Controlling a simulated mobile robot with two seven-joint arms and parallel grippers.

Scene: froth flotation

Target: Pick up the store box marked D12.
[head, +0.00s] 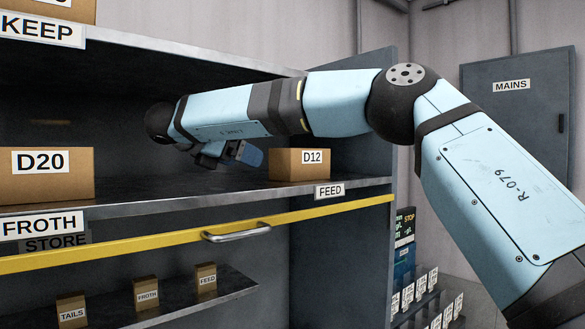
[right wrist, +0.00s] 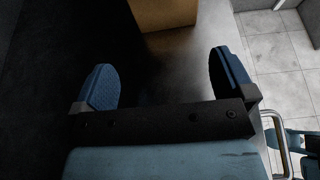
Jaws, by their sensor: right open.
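The store box marked D12 (head: 290,166) is a brown carton with a white label. It stands upright on the shelf (head: 215,198) near its right end, behind the FEED tag (head: 329,191). My right gripper (head: 243,153) is just left of the box, its blue fingers pointing towards it. In the right wrist view the gripper (right wrist: 165,78) is open and empty. A brown box (right wrist: 163,14), apparently D12, lies ahead of and between the spread fingers, clear of both. My left gripper is in neither view.
Box D20 (head: 50,177) stands at the left on the same shelf. A yellow rail (head: 150,247) with a metal handle (head: 238,232) runs below the shelf front. A lower shelf (head: 190,303) holds small boxes. The shelf board above limits height.

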